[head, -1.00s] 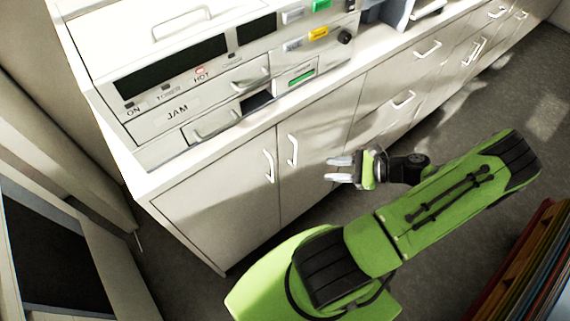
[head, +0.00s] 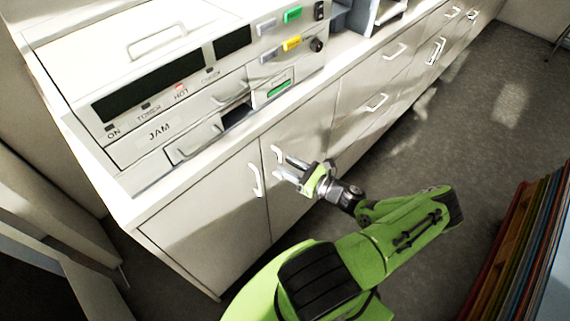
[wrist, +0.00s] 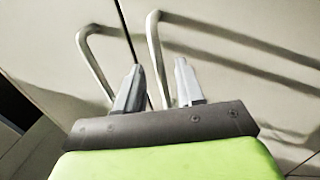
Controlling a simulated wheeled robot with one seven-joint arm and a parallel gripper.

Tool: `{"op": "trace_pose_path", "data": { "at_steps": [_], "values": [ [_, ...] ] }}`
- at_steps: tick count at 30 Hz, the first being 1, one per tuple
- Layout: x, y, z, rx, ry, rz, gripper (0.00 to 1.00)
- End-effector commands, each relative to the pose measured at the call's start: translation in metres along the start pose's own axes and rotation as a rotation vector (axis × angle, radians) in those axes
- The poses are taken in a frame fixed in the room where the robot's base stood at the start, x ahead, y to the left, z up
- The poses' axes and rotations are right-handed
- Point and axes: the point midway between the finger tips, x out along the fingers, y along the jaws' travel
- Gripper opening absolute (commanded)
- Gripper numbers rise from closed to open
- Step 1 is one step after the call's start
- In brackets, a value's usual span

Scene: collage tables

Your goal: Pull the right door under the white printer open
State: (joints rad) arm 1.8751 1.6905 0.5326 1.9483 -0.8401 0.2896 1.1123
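The white printer (head: 150,75) stands on the counter. Below it are two pale cabinet doors, both closed: the left door (head: 205,225) and the right door (head: 290,205). The right door's curved handle (head: 276,152) is beside the left door's handle (head: 256,180), across the seam. My gripper (head: 283,168) is open and empty, its fingers pointing at the right door by its handle. In the wrist view, the right handle (wrist: 153,50) runs down between my two fingertips (wrist: 158,66), and the left handle (wrist: 88,55) lies left of them. I cannot tell whether the fingers touch the handle.
More drawers and doors with handles (head: 376,103) continue along the counter to the right. Grey floor (head: 450,140) in front of them is clear. A stack of colored panels (head: 515,240) stands at the lower right, near my arm.

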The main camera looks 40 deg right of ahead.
Motion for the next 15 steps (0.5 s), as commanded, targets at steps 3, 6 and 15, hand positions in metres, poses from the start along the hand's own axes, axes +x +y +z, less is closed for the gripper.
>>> {"op": "trace_pose_path", "data": {
  "at_steps": [3, 6, 15],
  "values": [
    [0.013, 0.001, 0.0, 0.001, 0.0, 0.002, 0.38],
    [0.017, 0.0, 0.0, 0.0, 0.001, 0.0, 0.38],
    [0.017, 0.0, 0.0, 0.0, 0.001, 0.0, 0.21]
  ]
}}
